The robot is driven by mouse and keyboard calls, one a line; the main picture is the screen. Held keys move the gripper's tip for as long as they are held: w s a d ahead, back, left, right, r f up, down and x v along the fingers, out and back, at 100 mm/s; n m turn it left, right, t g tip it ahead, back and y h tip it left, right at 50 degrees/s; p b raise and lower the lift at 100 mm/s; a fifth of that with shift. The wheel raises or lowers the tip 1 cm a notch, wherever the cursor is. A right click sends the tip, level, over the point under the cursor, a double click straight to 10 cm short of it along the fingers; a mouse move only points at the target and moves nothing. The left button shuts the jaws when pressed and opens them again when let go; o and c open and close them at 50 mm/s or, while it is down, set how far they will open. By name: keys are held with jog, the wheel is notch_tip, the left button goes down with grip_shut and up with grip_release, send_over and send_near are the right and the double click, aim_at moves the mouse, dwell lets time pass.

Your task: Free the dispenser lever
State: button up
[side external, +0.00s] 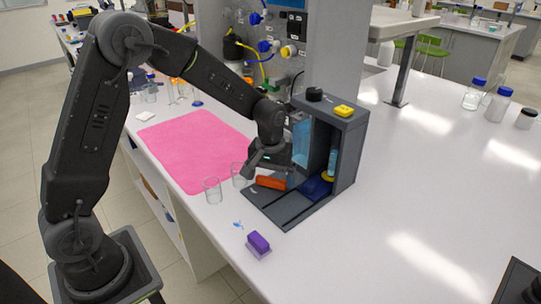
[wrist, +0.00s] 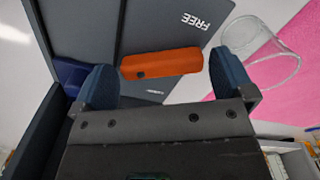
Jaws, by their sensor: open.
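The dispenser is a dark grey frame (side external: 345,150) with a flat base plate (side external: 285,212) on the white bench. An orange lever (side external: 271,182) lies over the plate's left part; in the wrist view the orange lever (wrist: 160,63) shows lengthwise between the fingertips. The word FREE is printed on the plate beside its right end, and a smaller label below it is too small to read. My gripper (side external: 267,166) is low, just above the lever. In the wrist view my gripper (wrist: 164,76) is open, with blue pads either side of the lever; contact cannot be told.
Two clear beakers (side external: 212,191) (side external: 239,175) stand left of the plate, close to my gripper. A pink mat (side external: 195,148) lies behind them. A purple block (side external: 258,243) is in front. A blue pad (side external: 315,188) and an upright blue vial (side external: 332,163) are inside the frame.

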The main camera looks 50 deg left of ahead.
aim_at(269, 181)
notch_tip(269, 181, up, 13)
dwell(0.3)
jog(key=shift+f, duration=0.1)
jog(key=s+d+r+m+t, duration=0.1)
jog(key=s+r+m+t, duration=0.1)
jog(key=s, duration=0.9)
jog(key=s+d+r+m+t, duration=0.1)
jog(key=s+r+m+t, duration=0.1)
jog(key=s, duration=0.9)
jog(key=shift+s+d+r+m+t, duration=0.15)
jog(key=shift+d+m+t, duration=0.25)
jog(key=shift+m+t, duration=0.55)
